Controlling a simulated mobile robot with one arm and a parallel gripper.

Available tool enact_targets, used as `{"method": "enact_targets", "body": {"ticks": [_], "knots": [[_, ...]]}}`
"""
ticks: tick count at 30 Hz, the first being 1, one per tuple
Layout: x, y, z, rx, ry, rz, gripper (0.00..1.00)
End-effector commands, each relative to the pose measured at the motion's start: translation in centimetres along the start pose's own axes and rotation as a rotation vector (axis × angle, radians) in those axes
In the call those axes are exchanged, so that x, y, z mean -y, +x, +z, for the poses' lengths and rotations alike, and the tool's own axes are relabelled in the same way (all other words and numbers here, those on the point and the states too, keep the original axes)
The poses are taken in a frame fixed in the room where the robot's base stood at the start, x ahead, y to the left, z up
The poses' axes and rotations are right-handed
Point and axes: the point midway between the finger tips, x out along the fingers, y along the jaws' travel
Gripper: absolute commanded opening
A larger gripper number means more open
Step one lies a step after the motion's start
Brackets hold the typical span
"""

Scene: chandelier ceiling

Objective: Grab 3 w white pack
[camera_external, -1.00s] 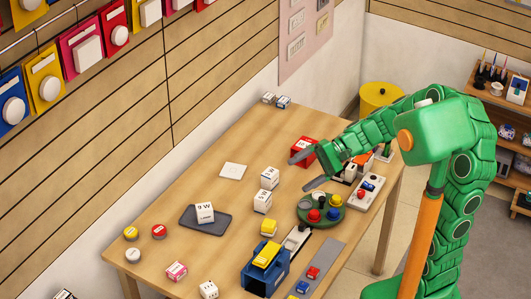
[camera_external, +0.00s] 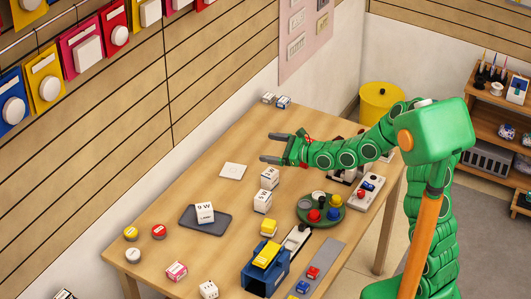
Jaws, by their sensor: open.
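Several white packs stand on the wooden table. One white pack (camera_external: 205,212) sits on a dark grey tray (camera_external: 188,222), and its label seems to read "9 W". Two more, a farther white pack (camera_external: 269,178) and a nearer white pack (camera_external: 262,201), stand close together mid-table. Another small white pack (camera_external: 208,290) is at the front edge. The print on these three is too small to read, so I cannot tell which is 3 W. My gripper (camera_external: 266,147) is open and empty, fingers pointing left, above the table beyond the two mid-table packs.
A flat white square (camera_external: 233,171) lies left of my gripper. A green round tray (camera_external: 321,208) with coloured knobs, a blue-and-yellow device (camera_external: 266,268) and a white panel (camera_external: 368,192) occupy the right side. A red box is mostly hidden behind my gripper.

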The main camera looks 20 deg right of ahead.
Motion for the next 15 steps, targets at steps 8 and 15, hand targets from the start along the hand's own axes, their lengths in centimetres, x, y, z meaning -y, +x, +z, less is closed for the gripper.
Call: {"method": "enact_targets", "body": {"ticks": [8,15], "knots": [[0.8,0.6,-12.3,-0.215,0.26,-0.126,0.89],[0.4,0.1,-16.8,-0.3,0.353,-0.169,0.89]]}}
